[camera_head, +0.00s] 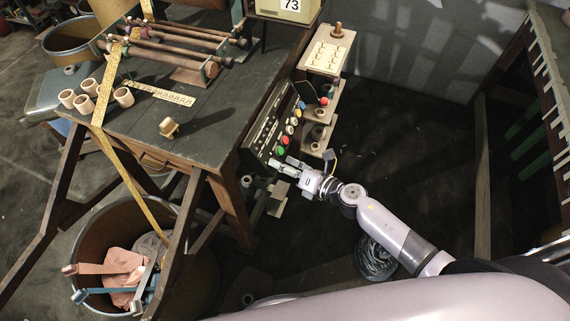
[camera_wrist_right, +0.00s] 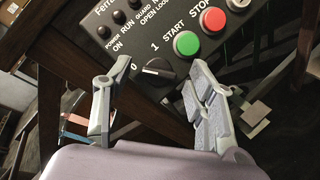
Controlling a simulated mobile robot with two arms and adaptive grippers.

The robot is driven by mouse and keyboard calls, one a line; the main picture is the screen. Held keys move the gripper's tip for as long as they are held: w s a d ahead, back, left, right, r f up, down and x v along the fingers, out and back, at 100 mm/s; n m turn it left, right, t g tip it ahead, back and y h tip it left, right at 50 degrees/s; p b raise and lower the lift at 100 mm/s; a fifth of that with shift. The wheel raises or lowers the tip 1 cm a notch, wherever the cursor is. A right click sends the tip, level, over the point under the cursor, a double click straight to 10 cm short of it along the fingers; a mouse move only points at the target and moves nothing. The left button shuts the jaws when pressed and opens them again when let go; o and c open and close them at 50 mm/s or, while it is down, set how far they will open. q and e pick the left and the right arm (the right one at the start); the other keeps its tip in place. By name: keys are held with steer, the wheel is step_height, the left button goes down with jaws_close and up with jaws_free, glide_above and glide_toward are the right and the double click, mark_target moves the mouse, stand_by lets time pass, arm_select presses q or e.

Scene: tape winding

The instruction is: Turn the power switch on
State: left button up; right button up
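The power switch is a black rotary knob (camera_wrist_right: 157,70) low on the dark control panel (camera_wrist_right: 148,32), with "0" to its left and "1" above it in the right wrist view. A pale mark on the knob appears to lie sideways, roughly toward "0". My right gripper (camera_wrist_right: 163,66) is open, one finger on each side of the knob in the picture, with nothing held; whether a finger touches it I cannot tell. In the head view my right gripper (camera_head: 283,166) is at the lower end of the panel (camera_head: 268,122), hiding the knob. My left gripper is not in view.
A green START button (camera_wrist_right: 187,43) and a red STOP button (camera_wrist_right: 213,19) sit close to the right finger. A wooden stand (camera_head: 328,50) is beside the panel. Open floor lies right.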

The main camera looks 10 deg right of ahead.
steer(key=c, duration=1.1)
steer(key=m+g+h+p, duration=0.1)
steer(key=m+p, duration=0.3)
steer(key=p, duration=0.3)
steer(key=m+g+h+p, duration=0.1)
steer(key=m+p, duration=0.4)
steer(key=p, duration=0.2)
steer(key=m+g+h+p, duration=0.1)
steer(key=m+h+p, duration=0.1)
steer(key=m+p, duration=0.2)
steer(key=shift+w+a+r+m+p, duration=0.15)
steer(key=shift+r+m+p, duration=0.2)
steer(key=shift+p, duration=1.55)
steer(key=o, duration=1.2)
steer(key=shift+c, duration=0.2)
